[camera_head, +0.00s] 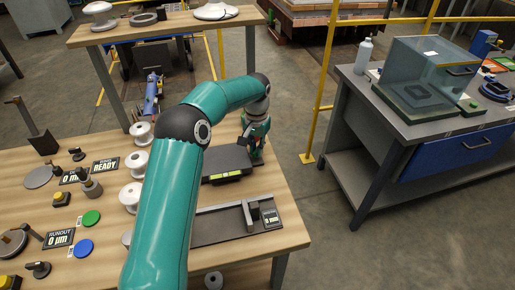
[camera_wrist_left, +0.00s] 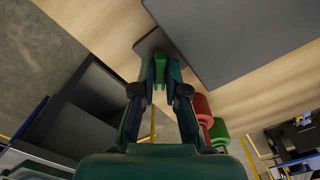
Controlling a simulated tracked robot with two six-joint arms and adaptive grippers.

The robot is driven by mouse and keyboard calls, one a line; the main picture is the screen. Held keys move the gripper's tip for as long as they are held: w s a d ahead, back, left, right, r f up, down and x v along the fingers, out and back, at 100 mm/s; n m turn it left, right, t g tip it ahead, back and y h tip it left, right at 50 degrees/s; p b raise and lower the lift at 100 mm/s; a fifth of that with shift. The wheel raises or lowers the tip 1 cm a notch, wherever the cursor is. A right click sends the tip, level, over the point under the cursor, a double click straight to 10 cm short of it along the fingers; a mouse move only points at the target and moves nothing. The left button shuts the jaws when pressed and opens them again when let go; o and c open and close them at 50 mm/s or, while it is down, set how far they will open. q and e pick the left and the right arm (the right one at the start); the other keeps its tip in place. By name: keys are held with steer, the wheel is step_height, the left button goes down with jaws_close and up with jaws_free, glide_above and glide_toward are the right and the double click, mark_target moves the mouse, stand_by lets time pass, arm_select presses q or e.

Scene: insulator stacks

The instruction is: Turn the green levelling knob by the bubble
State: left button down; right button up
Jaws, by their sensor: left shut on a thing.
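My left gripper (camera_head: 243,141) is at the far right corner of a dark flat-topped device (camera_head: 224,158) on the wooden bench. In the left wrist view my left gripper (camera_wrist_left: 160,74) is shut on a green knob (camera_wrist_left: 160,66), which sits between the fingertips beside the dark plate (camera_wrist_left: 235,35). In the head view the knob is hidden by the gripper. A pale yellow-green strip (camera_head: 227,175) on the device's front edge may be the bubble, but it is too small to read. My right gripper is not in view.
White insulators (camera_head: 131,196) stand left of the device, partly behind my arm. A grey rail fixture (camera_head: 222,226) lies in front of it. Red (camera_wrist_left: 203,107) and green (camera_wrist_left: 219,135) cylinders are close to my left gripper. A green disc (camera_head: 91,218) and blue disc (camera_head: 83,248) lie at left.

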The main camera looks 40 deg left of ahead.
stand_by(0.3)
arm_select(q)
steer(key=c, duration=1.2)
jaws_free()
steer(key=shift+w+d+r, duration=0.1)
steer(key=shift+r, duration=3.8)
